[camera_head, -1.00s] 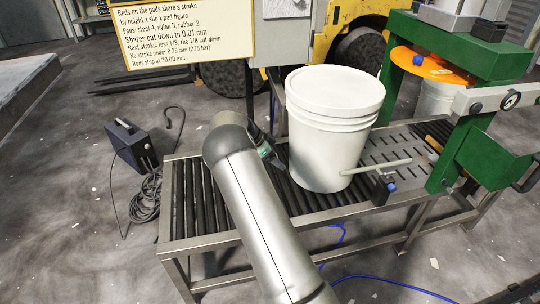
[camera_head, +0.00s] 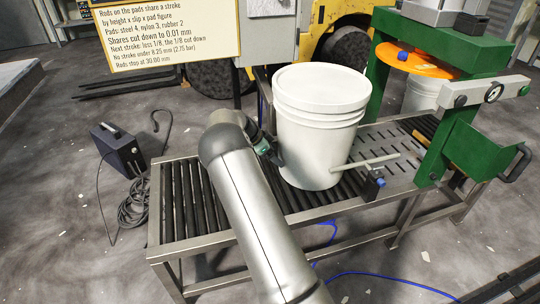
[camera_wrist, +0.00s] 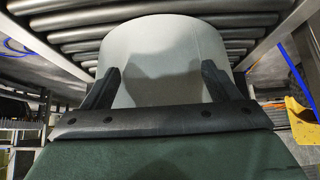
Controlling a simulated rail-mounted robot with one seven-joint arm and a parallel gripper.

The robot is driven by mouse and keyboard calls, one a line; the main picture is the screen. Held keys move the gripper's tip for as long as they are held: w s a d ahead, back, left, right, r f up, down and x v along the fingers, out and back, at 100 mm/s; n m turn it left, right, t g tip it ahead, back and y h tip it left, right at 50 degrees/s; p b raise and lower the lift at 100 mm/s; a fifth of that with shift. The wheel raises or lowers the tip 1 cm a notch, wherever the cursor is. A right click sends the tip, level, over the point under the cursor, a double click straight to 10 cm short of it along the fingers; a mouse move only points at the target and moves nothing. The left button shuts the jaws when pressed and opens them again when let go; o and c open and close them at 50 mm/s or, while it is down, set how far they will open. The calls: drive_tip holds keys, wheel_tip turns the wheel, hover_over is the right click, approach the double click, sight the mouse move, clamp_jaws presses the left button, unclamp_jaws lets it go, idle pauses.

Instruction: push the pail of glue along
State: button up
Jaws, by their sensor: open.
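The white lidded pail (camera_head: 318,130) stands upright on the roller conveyor, right of my gripper and left of the green press. My gripper (camera_head: 274,153) is low at the pail's left side, its tips partly hidden against it. In the wrist view, two dark fingers (camera_wrist: 160,78) are spread apart, with the pail's pale wall (camera_wrist: 165,50) filling the space in front of them. The fingers look at or very near the wall; I cannot tell if they touch it.
A slotted plate (camera_head: 378,147) and a rod stop (camera_head: 365,163) lie right of the pail. The green press (camera_head: 452,150) has an orange disc (camera_head: 412,62) above another white pail (camera_head: 421,94). Bare rollers (camera_head: 190,205) lie left. A dark box (camera_head: 118,148) stands on the floor.

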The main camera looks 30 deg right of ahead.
drive_tip(key=shift+s+d+r+b, duration=0.1)
drive_tip(key=shift+s+d+b, duration=0.1)
drive_tip(key=shift+d, duration=0.7)
drive_tip(key=shift+s+d+f+b, duration=0.1)
drive_tip(key=shift+s+d, duration=0.05)
drive_tip(key=shift+d, duration=0.8)
drive_tip(key=shift+s+d+r+b, duration=0.1)
drive_tip(key=shift+s+d, duration=0.1)
drive_tip(key=shift+d, duration=0.7)
drive_tip(key=s+d+b, duration=0.1)
drive_tip(key=d, duration=0.6)
drive_tip(key=shift+s+d, duration=0.15)
drive_tip(key=shift+d, duration=0.25)
drive_tip(key=s+d, duration=0.1)
drive_tip(key=d, duration=0.7)
drive_tip(key=shift+s, duration=0.25)
drive_tip(key=shift+a, duration=0.1)
drive_tip(key=s+d, duration=0.1)
drive_tip(key=d, duration=0.7)
drive_tip(key=shift+s+p, duration=0.15)
drive_tip(key=shift+p, duration=0.2)
